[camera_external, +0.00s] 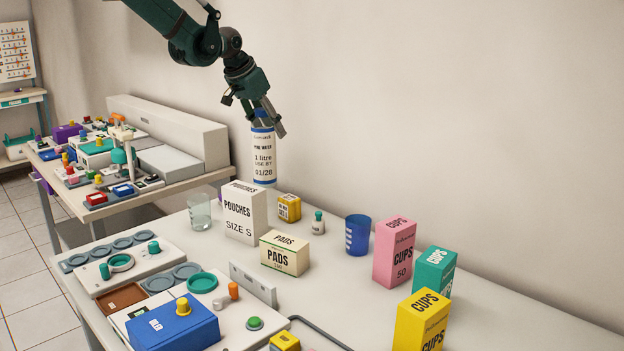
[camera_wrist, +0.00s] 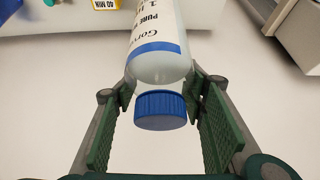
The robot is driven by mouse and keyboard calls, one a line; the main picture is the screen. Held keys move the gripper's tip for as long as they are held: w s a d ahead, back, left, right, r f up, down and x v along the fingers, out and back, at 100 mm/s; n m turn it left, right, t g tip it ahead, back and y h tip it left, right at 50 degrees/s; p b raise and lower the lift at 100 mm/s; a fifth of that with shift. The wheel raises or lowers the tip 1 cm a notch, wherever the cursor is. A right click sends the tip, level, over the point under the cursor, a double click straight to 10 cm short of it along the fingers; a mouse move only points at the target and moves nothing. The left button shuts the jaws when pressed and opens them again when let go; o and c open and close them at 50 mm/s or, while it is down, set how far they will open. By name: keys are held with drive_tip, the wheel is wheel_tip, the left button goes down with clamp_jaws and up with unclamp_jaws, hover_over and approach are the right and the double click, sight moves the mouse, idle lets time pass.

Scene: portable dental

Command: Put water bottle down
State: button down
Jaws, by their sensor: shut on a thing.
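The water bottle (camera_external: 264,152) is white with blue bands and a label reading "pure water, 1 litre". It hangs upright below my gripper (camera_external: 266,118) in the external view, behind the white pouches box. In the wrist view the bottle (camera_wrist: 155,55) shows its blue cap (camera_wrist: 161,108) between the two green finger pads of my gripper (camera_wrist: 160,100). My gripper is shut on the bottle near its cap end. The bottle's base appears above the table (camera_external: 400,290), near the back wall; the exact gap cannot be told.
Around it on the table stand the pouches box (camera_external: 244,212), a small yellow box (camera_external: 289,208), a small white bottle (camera_external: 318,223), a clear cup (camera_external: 199,212), a blue cup (camera_external: 357,235), a pads box (camera_external: 284,253) and a pink cups box (camera_external: 394,251).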

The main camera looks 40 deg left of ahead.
sight(255, 121)
drive_tip(key=shift+f, duration=1.9)
drive_tip(key=shift+f, duration=1.9)
drive_tip(key=c, duration=1.4)
unclamp_jaws()
drive_tip(key=shift+v, duration=6.15)
